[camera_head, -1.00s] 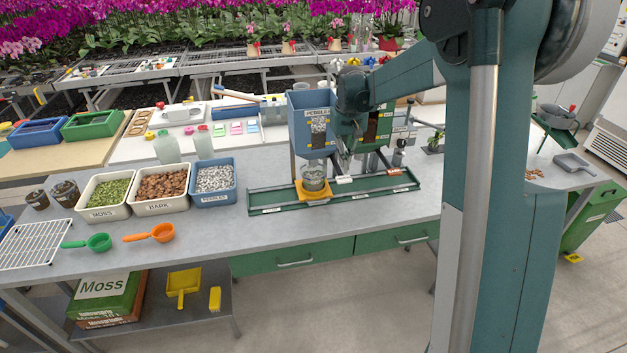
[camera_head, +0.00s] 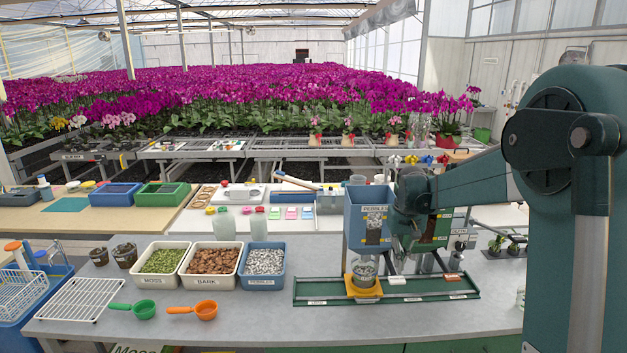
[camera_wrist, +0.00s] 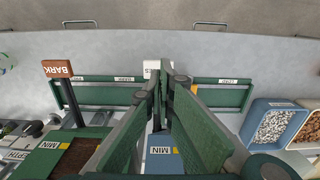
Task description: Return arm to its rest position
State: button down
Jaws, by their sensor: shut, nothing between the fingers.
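My arm reaches in from the right in the head view. My gripper (camera_head: 403,262) hangs in front of the dispenser, just above the green tray rail (camera_head: 320,291) and right of the glass jar (camera_head: 364,268). The jar stands on an orange holder (camera_head: 363,290) below the blue pebbles hopper (camera_head: 356,233) and has material inside. In the wrist view, my gripper (camera_wrist: 164,68) has its two green-padded fingers together, with nothing held. A white-labelled lever (camera_wrist: 151,66) is close by its tips; whether they touch I cannot tell. The jar is not visible in the wrist view.
A brown-topped BARK lever (camera_wrist: 57,68) stands to one side. Moss (camera_head: 142,279), bark (camera_head: 187,282) and pebble (camera_head: 245,284) bins stand left of the dispenser. Green (camera_head: 144,308) and orange (camera_head: 205,310) scoops lie in front.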

jog(key=s+a+r+t+b, duration=0.2)
jog(key=s+a+r, duration=0.15)
jog(key=s, duration=0.65)
jog(key=s+a+r+t+b, duration=0.15)
jog(key=s+r, duration=0.25)
jog(key=s, duration=0.6)
jog(key=s+a+f+t+b, duration=0.1)
jog(key=s+f, duration=0.3)
jog(key=s, duration=0.6)
jog(key=s+a+f+t+b, duration=0.2)
jog(key=s+f+b, duration=0.2)
jog(key=s, duration=0.6)
jog(key=shift+s+a+f, duration=0.3)
jog(key=shift+s+a, duration=0.05)
jog(key=shift+s, duration=0.05)
